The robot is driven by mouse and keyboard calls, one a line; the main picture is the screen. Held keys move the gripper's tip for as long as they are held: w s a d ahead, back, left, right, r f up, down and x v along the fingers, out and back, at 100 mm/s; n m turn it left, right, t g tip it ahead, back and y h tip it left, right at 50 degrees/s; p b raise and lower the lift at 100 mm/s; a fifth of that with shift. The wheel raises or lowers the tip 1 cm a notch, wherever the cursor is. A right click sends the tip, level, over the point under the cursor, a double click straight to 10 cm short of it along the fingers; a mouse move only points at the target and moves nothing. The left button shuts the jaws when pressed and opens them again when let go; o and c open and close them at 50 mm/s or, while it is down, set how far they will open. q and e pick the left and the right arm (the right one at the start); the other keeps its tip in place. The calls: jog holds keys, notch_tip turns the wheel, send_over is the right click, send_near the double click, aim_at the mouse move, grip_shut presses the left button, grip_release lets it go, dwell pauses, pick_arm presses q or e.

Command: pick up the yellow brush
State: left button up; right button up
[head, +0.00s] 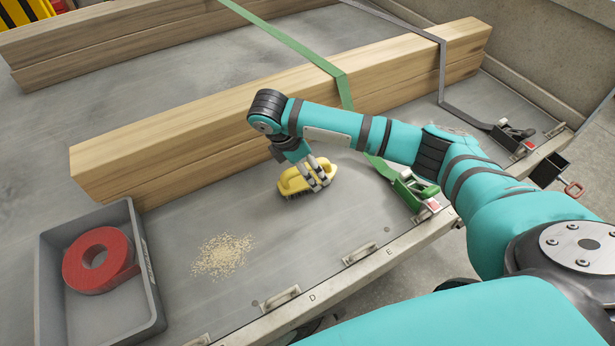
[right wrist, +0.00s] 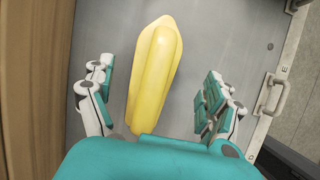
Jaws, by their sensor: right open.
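The yellow brush (head: 296,181) lies bristles down on the grey trailer bed, in front of the stacked timber beams. My right gripper (head: 317,177) is at the brush from above, with its fingers over the brush's right part in the head view. In the right wrist view the brush (right wrist: 155,75) lies lengthwise between the two open fingers of the right gripper (right wrist: 158,100). Gaps show on both sides, so the fingers do not grip it. The gripper's palm hides the brush's near end. My left gripper is not in view.
Timber beams (head: 190,150) lie just behind the brush. A grey crate (head: 150,262) with a red roll (head: 90,268) stands at the left. Sawdust (head: 222,255) lies on the bed. A green strap (head: 345,90) with a ratchet (head: 412,188) is to the right, near the bed's edge.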

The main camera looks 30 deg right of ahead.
aim_at(314, 174)
jog(key=x, duration=0.5)
jog(key=shift+w, duration=0.25)
jog(key=c, duration=1.4)
jog(key=shift+o, duration=0.2)
jog(key=shift+a+r, duration=0.1)
jog(key=shift+r, duration=0.5)
notch_tip(314, 174, up, 2)
jog(key=shift+r, duration=0.2)
jog(key=s+a+p, duration=0.1)
jog(key=s+a, duration=0.1)
jog(key=s, duration=0.2)
jog(key=s+a+r+p, duration=0.1)
jog(key=s+a, duration=0.1)
jog(key=s, duration=0.3)
jog(key=s+a+p, duration=0.1)
jog(key=s+a, duration=0.2)
jog(key=s, duration=0.2)
jog(key=shift+s+r, duration=0.15)
jog(key=shift+s, duration=0.05)
